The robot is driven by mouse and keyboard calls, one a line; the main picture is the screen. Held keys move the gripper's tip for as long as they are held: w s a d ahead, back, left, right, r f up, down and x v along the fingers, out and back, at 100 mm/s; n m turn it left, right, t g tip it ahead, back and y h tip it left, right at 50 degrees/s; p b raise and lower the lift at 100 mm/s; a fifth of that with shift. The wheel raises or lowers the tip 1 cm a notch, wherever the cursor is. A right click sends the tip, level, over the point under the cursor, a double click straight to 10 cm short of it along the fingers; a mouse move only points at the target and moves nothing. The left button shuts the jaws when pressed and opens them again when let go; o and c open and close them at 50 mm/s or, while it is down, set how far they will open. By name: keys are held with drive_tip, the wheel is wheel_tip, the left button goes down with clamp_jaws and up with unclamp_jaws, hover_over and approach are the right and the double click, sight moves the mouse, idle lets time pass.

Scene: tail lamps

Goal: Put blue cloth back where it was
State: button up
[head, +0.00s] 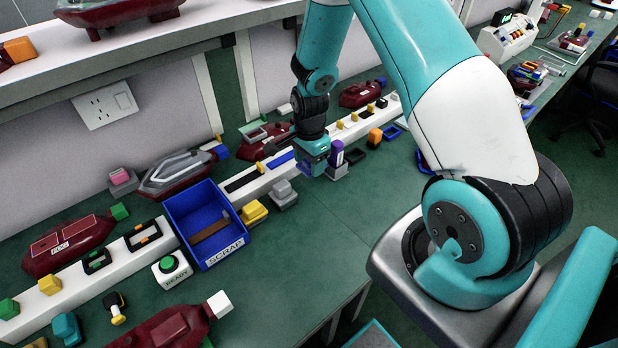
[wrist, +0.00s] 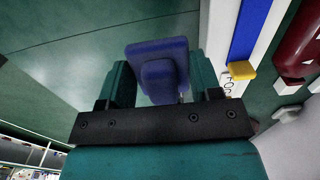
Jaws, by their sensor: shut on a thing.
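My gripper (head: 316,168) is low over the bench by the white rail, at the middle of the head view. In the wrist view my gripper (wrist: 158,85) is shut on a dark blue block-like thing (wrist: 157,52), taken as the blue cloth. It has a wide flat part and a smaller raised part between the fingers. No folds show. In the head view the gripper mostly hides it. A purple thing (head: 337,152) with a pale patch stands just right of the gripper.
The white rail (head: 65,280) runs along the bench with a blue strip (head: 280,160) beside my gripper. A blue SCRAP bin (head: 228,257) holds a brown strip. Dark red lamps (head: 70,245) line the back. A grey block (head: 284,196) is nearby. The front bench (head: 300,260) is clear.

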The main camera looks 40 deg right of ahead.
sight(309, 186)
wheel_tip(309, 186, down, 7)
drive_tip(key=shift+r, duration=0.15)
idle(0.4)
drive_tip(key=shift+f, duration=0.2)
drive_tip(key=o, duration=0.7)
drive_tip(key=shift+r, duration=0.1)
